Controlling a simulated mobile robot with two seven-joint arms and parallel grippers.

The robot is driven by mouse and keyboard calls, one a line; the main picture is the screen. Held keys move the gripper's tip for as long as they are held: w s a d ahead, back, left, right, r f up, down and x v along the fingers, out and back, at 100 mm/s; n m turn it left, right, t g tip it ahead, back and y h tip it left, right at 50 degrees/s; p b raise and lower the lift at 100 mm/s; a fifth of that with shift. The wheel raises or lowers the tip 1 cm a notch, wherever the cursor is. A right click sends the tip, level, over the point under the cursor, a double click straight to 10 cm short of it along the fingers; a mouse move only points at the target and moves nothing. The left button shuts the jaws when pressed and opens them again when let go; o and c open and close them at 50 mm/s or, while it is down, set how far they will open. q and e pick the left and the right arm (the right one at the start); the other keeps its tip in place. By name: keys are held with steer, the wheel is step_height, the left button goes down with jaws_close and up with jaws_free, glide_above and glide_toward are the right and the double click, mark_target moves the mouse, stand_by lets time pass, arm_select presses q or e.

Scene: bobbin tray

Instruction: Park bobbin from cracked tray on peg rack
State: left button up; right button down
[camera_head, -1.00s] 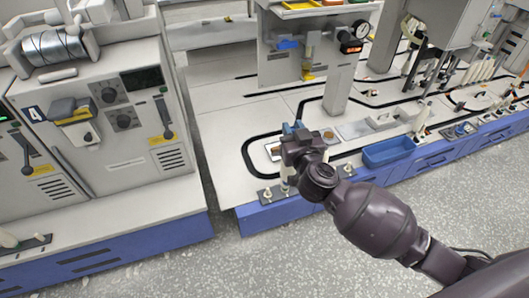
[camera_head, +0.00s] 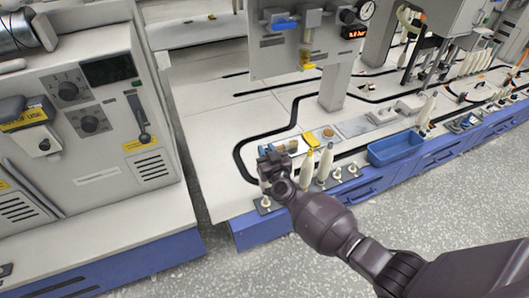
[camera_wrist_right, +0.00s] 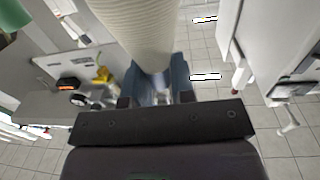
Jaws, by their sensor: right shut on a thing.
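My right gripper (camera_head: 268,156) is shut on a cream bobbin (camera_wrist_right: 150,35), which shows large between its fingers in the right wrist view. In the head view the gripper hides the held bobbin. The gripper is over the left part of the peg rack (camera_head: 322,184), a dark strip with pale pegs along the bench's front edge. Two cream bobbins stand upright on the rack just right of the gripper, one with a yellow tip (camera_head: 307,168) and one plain (camera_head: 326,163). A blue tray (camera_head: 395,148) sits farther right; I cannot make out a crack. My left gripper is not in view.
A bare peg (camera_head: 265,204) shows at the rack's left end, and bare pegs show at its right. A grey machine (camera_head: 95,120) stands to the left across a floor gap. A gauge post (camera_head: 333,88) rises behind the rack. The white bench behind is mostly clear.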

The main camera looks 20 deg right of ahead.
steer(key=shift+f+b, duration=0.5)
steer(key=shift+f, duration=0.45)
arm_select(q)
steer(key=b, duration=0.1)
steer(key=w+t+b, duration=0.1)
steer(key=b, duration=0.1)
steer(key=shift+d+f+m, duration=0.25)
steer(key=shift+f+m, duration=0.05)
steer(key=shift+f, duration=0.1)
arm_select(e)
step_height(320, 180, down, 4)
steer(key=shift+f, duration=0.15)
steer(key=shift+w, duration=0.1)
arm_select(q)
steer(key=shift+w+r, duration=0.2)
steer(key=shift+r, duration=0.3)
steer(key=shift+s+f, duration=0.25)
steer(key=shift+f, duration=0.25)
arm_select(e)
steer(key=shift+f, duration=0.55)
steer(key=c, duration=1.2)
jaws_free()
steer(key=shift+c, duration=0.2)
